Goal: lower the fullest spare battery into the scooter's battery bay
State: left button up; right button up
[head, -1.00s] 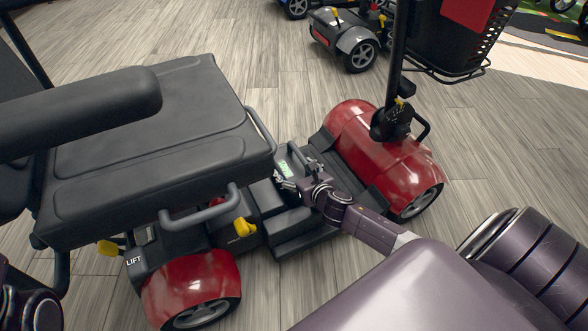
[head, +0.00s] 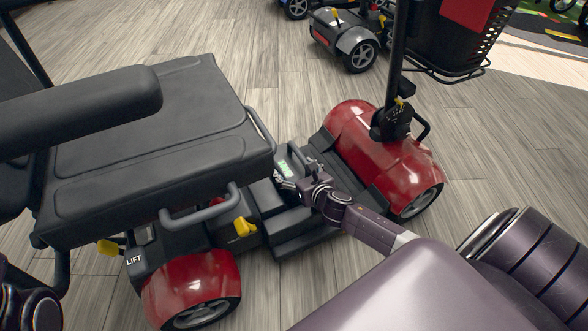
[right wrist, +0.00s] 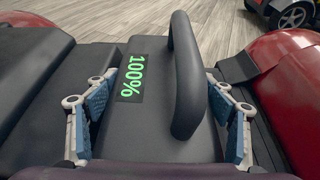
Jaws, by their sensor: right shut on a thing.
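The spare battery (right wrist: 165,135) is a dark grey block with a black loop handle (right wrist: 187,80) and a green display reading 100% (right wrist: 130,77). My right gripper (right wrist: 162,115) is shut on it, with blue finger pads against its two sides. In the head view the battery (head: 291,161) is low over the red scooter's floor, just in front of the seat, with the right gripper (head: 290,184) at its near side. The scooter (head: 385,160) stands upright. The battery bay's opening is hidden, so I cannot tell how deep the battery sits. My left gripper is out of view.
The scooter's black seat (head: 150,150) and grey side rail (head: 205,206) stand close left of the right gripper. The steering column (head: 397,60) rises to the right, with a black basket (head: 455,40). Another scooter (head: 345,40) stands behind. Open wood floor lies around.

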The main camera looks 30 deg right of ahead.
dwell(0.3)
jog(key=o, duration=2.1)
jog(key=shift+f, duration=0.15)
jog(key=shift+o, duration=0.2)
jog(key=shift+s+f, duration=0.2)
jog(key=shift+f, duration=0.15)
jog(key=v, duration=1.2)
jog(key=shift+w+r, duration=0.15)
jog(key=shift+r, duration=0.2)
